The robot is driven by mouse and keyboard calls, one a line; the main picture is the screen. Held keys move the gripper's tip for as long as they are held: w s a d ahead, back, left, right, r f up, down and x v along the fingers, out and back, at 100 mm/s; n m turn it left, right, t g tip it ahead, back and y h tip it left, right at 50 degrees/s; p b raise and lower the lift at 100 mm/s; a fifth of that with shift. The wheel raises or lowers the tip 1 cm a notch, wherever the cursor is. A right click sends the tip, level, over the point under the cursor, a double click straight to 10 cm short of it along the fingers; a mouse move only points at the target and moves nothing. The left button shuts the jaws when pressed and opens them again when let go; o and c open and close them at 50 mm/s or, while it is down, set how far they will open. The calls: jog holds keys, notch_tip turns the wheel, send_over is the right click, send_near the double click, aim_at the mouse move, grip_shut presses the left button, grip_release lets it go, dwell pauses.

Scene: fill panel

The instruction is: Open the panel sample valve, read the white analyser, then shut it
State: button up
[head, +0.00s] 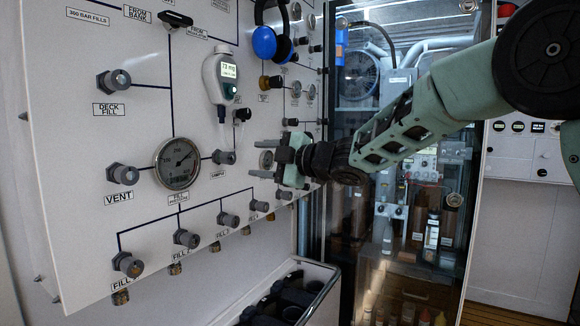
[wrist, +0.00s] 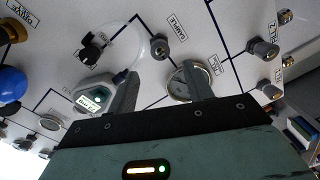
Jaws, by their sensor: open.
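The sample valve knob (head: 224,157) is grey and sits above the SAMPLE label, right of the large round gauge (head: 177,163). In the wrist view the knob (wrist: 160,45) lies ahead of my fingers, beside its label. The white analyser (head: 220,78) hangs on the panel above the knob; its lit screen shows small text, perhaps 73 on top, too small to be sure. The analyser (wrist: 92,100) is partly hidden by my gripper in the wrist view. My gripper (head: 262,160) is open and empty, right of the knob and apart from it; its fingers (wrist: 160,80) point toward the panel.
Other grey knobs stand close by: VENT (head: 123,174), DECK FILL (head: 113,81) and a row of fill valves (head: 186,238). Blue ear defenders (head: 272,40) hang above. A black knob (head: 242,114) sits below the analyser. A bin (head: 310,292) stands under the panel; a glass-fronted cabinet (head: 400,220) is to the right.

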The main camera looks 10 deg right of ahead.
jog(key=v, duration=0.7)
jog(key=shift+s+d+b, duration=0.2)
jog(key=shift+d+b, duration=0.1)
jog(key=shift+b, duration=0.1)
dwell(0.7)
